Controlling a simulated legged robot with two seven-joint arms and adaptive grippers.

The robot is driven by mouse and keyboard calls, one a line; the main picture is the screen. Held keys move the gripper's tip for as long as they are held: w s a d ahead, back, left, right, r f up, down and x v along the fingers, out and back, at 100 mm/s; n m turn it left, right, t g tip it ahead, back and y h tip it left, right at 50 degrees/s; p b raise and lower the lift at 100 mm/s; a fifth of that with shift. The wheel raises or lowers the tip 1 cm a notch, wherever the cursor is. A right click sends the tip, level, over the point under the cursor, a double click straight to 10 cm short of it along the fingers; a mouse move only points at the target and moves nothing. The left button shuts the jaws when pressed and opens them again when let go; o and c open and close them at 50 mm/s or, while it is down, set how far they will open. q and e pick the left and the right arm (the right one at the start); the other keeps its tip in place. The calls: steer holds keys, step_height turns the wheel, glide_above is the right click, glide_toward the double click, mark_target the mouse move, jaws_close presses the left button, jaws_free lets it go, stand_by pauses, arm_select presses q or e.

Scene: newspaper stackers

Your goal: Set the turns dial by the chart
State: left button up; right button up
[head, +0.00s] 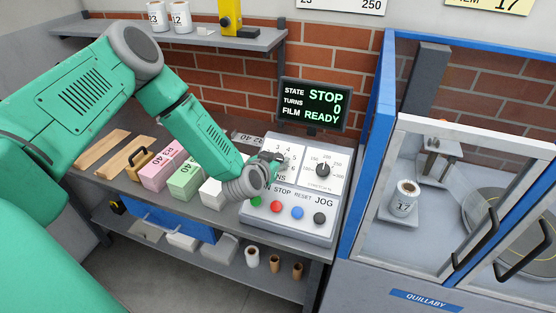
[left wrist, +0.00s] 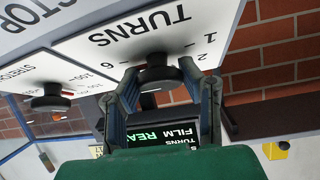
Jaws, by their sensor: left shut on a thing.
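The turns dial (left wrist: 157,75) is a dark round knob on a white panel with numbers and the word TURNS. My left gripper (head: 274,160) is shut on it, a finger on each side in the left wrist view. In the head view the gripper mostly hides the dial and part of its scale, so its setting cannot be read. The display (head: 313,105) reads STATE STOP, TURNS 0, FILM READY. Two cut-off wall sheets, a white one (head: 340,4) and a yellow one (head: 500,6), show at the top; which one is the chart I cannot tell.
The stretch dial (head: 323,170) is just right of the turns dial. Green, red, blue and black buttons (head: 297,213) sit below on the control box. Pink (head: 165,165) and green (head: 190,178) blocks lie left. A blue-framed machine (head: 383,90) stands right.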

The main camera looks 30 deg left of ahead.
arm_select(q)
steer(key=shift+w+a+r, duration=0.1)
steer(key=shift+r, duration=0.1)
steer(key=o, duration=1.2)
steer(key=shift+c, duration=0.2)
steer(key=shift+s, duration=0.25)
arm_select(e)
steer(key=shift+s, duration=0.25)
steer(key=shift+s, duration=0.1)
